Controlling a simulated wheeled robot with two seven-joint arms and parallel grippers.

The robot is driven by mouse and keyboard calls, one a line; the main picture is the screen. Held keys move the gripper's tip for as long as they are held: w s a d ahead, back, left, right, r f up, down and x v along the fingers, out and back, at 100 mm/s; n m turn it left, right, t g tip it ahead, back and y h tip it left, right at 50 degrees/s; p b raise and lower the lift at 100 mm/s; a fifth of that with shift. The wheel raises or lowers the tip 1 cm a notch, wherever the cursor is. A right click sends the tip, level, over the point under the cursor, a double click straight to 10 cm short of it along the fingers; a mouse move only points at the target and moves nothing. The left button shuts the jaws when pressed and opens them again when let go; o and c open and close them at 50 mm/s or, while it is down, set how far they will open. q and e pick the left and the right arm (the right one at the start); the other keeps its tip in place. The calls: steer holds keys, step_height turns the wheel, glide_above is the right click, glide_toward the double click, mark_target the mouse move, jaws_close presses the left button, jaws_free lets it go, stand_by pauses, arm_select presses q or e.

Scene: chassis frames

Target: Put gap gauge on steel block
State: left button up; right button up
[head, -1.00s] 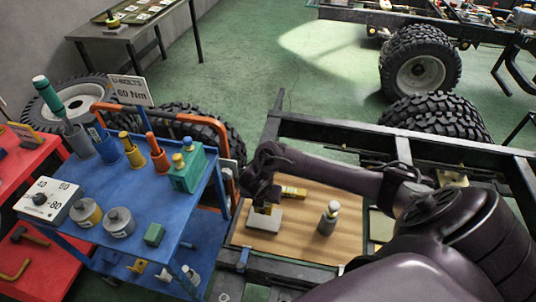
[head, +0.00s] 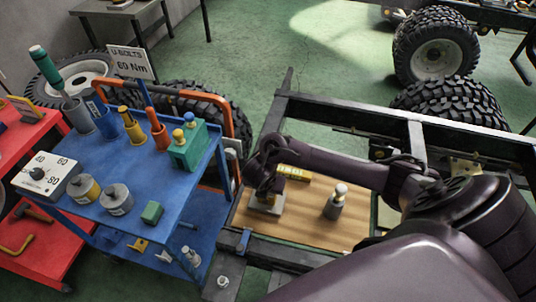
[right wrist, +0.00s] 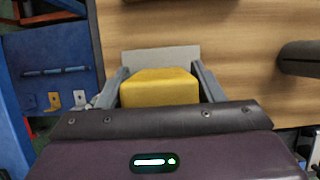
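The gap gauge, seen as a yellow block (right wrist: 160,88), sits between the two fingers of my right gripper (right wrist: 160,72), which look closed on its sides. The head view shows the same gripper (head: 274,187) over the steel block (head: 262,208), a flat grey slab on the wooden board. The steel block (right wrist: 160,55) also shows behind the gauge in the right wrist view. The gauge appears at or just above the slab; whether they touch is unclear. My left gripper is not in view.
A yellow level-like bar (head: 293,172) and a grey cylinder with a pale knob (head: 336,201) are on the wooden board (head: 310,228). The blue cart (head: 125,180) stands left with tools and canisters. Black chassis rails (head: 440,135) surround the board.

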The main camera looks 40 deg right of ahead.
steer(key=shift+o, duration=1.1)
steer(key=shift+d, duration=0.1)
steer(key=p+v, duration=0.9)
steer(key=v, duration=0.3)
steer(key=shift+r+p, duration=0.25)
steer(key=shift+p, duration=0.1)
steer(key=shift+w, duration=0.1)
